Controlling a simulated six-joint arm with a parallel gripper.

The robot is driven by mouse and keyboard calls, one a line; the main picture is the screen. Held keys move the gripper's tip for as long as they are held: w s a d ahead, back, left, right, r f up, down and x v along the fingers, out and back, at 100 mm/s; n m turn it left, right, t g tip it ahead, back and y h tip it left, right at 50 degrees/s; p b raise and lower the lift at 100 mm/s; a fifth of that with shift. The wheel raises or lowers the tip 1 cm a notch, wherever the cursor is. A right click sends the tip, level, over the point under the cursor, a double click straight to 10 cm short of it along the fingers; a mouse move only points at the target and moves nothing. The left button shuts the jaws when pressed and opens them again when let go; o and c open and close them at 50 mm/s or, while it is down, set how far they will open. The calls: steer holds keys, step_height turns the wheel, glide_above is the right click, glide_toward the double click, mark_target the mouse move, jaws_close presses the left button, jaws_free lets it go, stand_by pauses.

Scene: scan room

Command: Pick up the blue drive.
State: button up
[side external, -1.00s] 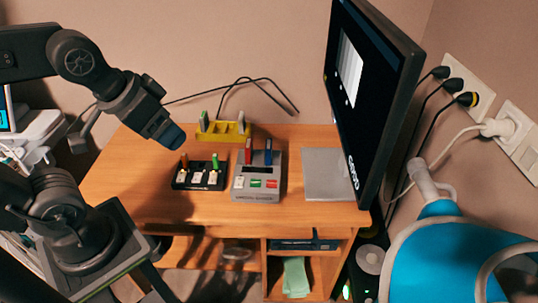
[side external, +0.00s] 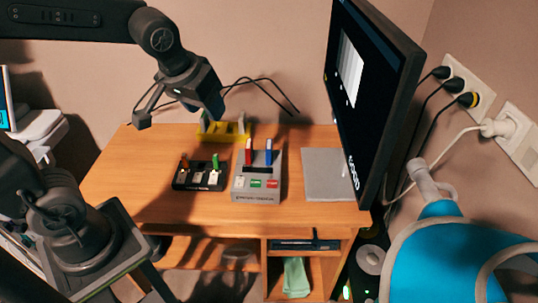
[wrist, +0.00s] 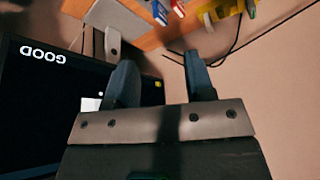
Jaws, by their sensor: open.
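The blue drive (side external: 268,152) stands upright in the grey scanner box (side external: 257,196) on the desk, to the right of an upright red drive (side external: 248,152). In the wrist view the blue drive (wrist: 160,11) shows at the top edge, partly cut off, with the red drive (wrist: 178,8) beside it. My gripper (side external: 212,106) is up in the air, left of the blue drive and higher in the picture, apart from it. In the wrist view its two fingers (wrist: 160,72) are spread with nothing between them.
A black tray (side external: 200,180) with small drives, one green, sits left of the box. A yellow holder (side external: 223,132) stands behind. A grey pad (side external: 327,176) lies to the right. A large monitor (side external: 372,95) rises at the desk's right side. Black cables lie at the back.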

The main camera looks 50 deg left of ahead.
steer(key=w+f+n, duration=0.2)
steer(key=w+f, duration=0.1)
steer(key=w, duration=0.4)
steer(key=n+g+y, duration=0.1)
steer(key=n+y, duration=0.1)
steer(key=n, duration=0.1)
glide_toward(269, 144)
steer(key=x, duration=0.6)
steer(key=shift+f, duration=0.15)
steer(key=shift+x, duration=3.05)
jaws_close()
